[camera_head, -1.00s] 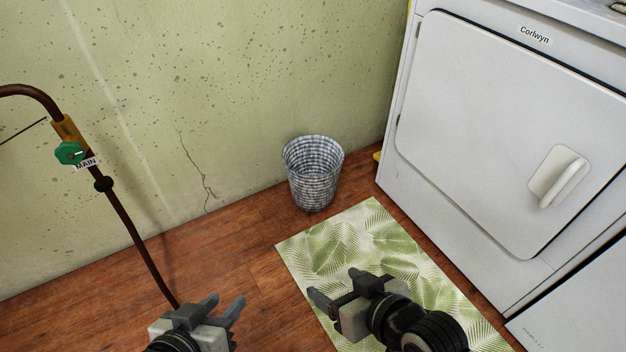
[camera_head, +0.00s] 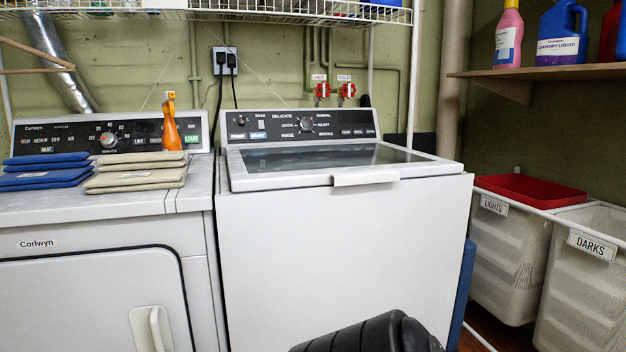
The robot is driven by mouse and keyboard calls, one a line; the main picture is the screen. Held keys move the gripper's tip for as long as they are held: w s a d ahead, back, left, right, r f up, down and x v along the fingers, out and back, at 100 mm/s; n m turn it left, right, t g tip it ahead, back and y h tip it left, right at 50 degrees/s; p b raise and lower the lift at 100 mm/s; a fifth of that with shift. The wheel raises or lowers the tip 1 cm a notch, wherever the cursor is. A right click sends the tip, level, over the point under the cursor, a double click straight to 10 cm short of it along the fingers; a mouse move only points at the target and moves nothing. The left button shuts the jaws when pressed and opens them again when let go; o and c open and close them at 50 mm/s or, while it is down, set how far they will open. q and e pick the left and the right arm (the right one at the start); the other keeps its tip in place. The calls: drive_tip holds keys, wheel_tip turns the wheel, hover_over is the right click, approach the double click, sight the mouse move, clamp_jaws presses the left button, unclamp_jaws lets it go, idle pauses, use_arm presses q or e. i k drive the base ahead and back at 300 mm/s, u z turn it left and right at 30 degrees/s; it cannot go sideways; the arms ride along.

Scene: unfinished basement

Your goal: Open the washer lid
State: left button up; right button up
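The washer (camera_head: 340,255) is a white top loader in the middle of the head view, with a dark control panel (camera_head: 300,124) at its back. Its lid (camera_head: 300,157) has a dark glass pane in a white frame and lies shut, flat on top. A pale handle (camera_head: 366,178) sticks out at the lid's front edge, right of centre. A black part of my own arm shows at the bottom, in front of the washer. Neither of my grippers shows now.
The dryer (camera_head: 80,262) stands left of the washer, with folded blue cloths (camera_head: 45,173), folded beige cloths (camera_head: 137,174) and an orange spray bottle (camera_head: 171,125) on top. A wire shelf (camera_head: 290,15) hangs above. Laundry hampers (camera_head: 508,250) stand to the right, below a wooden shelf (camera_head: 540,71) with bottles.

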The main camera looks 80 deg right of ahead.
sight(425, 164)
drive_tip(key=z, duration=2.8)
drive_tip(key=k, duration=0.65)
drive_tip(key=u, duration=0.75)
drive_tip(key=i, duration=1.2)
drive_tip(key=z, duration=0.7)
